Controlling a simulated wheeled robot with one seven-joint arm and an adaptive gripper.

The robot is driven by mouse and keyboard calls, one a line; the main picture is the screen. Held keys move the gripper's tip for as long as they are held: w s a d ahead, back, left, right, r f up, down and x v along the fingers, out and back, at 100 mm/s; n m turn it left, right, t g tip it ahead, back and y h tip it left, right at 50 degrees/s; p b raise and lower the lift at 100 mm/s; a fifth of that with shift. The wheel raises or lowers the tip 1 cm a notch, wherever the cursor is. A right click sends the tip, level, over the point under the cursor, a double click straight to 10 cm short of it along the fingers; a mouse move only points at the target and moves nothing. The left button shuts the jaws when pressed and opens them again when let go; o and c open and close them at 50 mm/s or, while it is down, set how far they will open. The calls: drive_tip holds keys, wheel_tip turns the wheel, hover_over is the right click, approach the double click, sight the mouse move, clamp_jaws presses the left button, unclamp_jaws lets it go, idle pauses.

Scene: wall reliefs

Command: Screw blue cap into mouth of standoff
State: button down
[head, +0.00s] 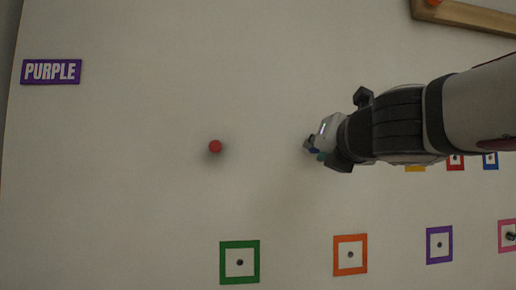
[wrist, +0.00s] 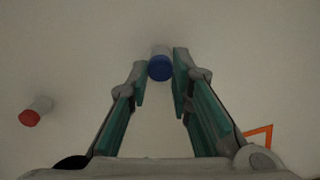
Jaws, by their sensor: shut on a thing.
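The blue cap (wrist: 160,68) sits between my fingertips in the wrist view, and my gripper (wrist: 159,82) is shut on it. A pale standoff (wrist: 160,50) shows just behind the cap, in line with it. I cannot tell how far the cap is in its mouth. In the head view my gripper (head: 314,147) reaches in from the right, close to the wall, and mostly hides the cap and the standoff.
A red-capped standoff (head: 215,147) juts from the wall to the left. Green (head: 240,282) and orange (head: 350,270) square frames lie below, with a purple frame (head: 439,261) at the right. A PURPLE sign (head: 51,82) is at upper left. A wooden ledge (head: 470,17) is at top right.

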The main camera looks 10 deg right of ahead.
drive_tip(key=c, duration=1.7)
unclamp_jaws()
drive_tip(key=n+b, duration=0.1)
drive_tip(key=n, duration=1.9)
drive_tip(key=shift+n, duration=0.3)
clamp_jaws()
drive_tip(key=m, duration=0.5)
drive_tip(key=shift+p, duration=0.35)
